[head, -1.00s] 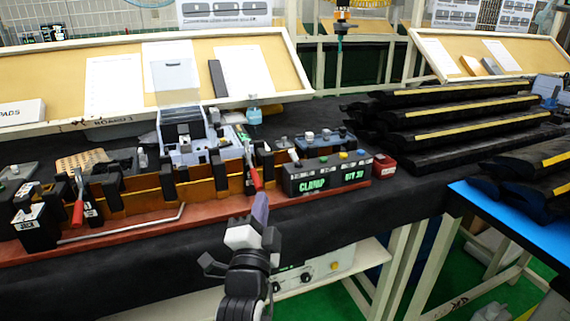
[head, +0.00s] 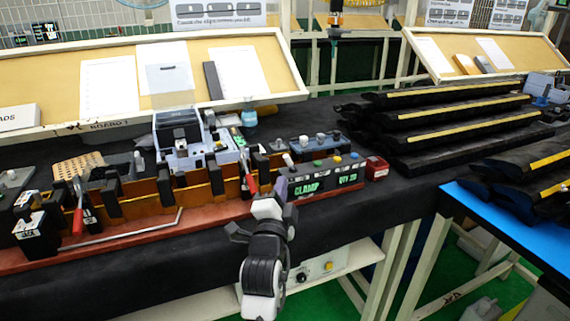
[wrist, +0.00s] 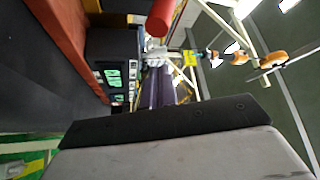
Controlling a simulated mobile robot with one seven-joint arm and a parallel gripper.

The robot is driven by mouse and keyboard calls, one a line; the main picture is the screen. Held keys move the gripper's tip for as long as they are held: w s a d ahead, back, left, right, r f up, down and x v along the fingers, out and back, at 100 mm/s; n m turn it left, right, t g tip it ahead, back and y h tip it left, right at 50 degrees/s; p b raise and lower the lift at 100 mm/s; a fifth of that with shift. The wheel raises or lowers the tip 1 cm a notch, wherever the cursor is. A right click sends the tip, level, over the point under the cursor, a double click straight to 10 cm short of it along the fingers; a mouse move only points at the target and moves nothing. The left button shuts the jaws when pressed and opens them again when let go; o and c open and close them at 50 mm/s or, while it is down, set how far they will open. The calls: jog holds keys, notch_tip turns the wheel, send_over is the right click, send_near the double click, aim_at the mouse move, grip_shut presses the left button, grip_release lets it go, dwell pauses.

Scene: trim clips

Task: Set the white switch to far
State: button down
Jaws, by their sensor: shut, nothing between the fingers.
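The dark control box (head: 335,181) with green "CLAMP" and "QTY 20" displays stands at the right end of the red-brown bench rail. A small white lever, which looks like the white switch (head: 287,159), sticks up at the box's left end and leans left. Its markings are too small to read. My gripper (head: 281,188) is shut and empty, its purplish fingers upright in front of the box's left end, below the lever. In the wrist view the shut fingers (wrist: 154,88) show beside the box's green displays (wrist: 112,78). Whether they touch the box cannot be told.
A red-handled clamp (head: 251,183) stands just left of my gripper, and its red handle (wrist: 160,17) is close in the wrist view. Another red handle (head: 78,220) is at far left. A small red box (head: 377,168) sits right of the control box. Black trim parts (head: 450,125) are stacked at right.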

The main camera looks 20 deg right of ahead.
aim_at(288, 160)
jog(key=p+x, duration=0.1)
jog(key=x, duration=0.4)
jog(key=shift+w+d+p, duration=0.2)
jog(key=shift+w+p, duration=0.05)
jog(key=shift+p, duration=0.1)
jog(key=shift+d+r+m+g, duration=0.15)
jog(key=shift+r+m+g, duration=0.3)
jog(key=shift+m, duration=0.35)
jog(key=shift+d+r+m+g, duration=0.2)
jog(key=shift+m+g, duration=0.15)
jog(key=shift+m, duration=0.2)
jog(key=shift+d+r+m+g, duration=0.15)
jog(key=shift+m+g, duration=0.15)
jog(key=shift+m, duration=0.25)
jog(key=m+g+p, duration=0.1)
jog(key=d+m+g+y+p, duration=0.1)
jog(key=m, duration=0.1)
jog(key=shift+d+r+y, duration=0.15)
jog(key=shift+d+y, duration=0.05)
jog(key=shift+y, duration=0.1)
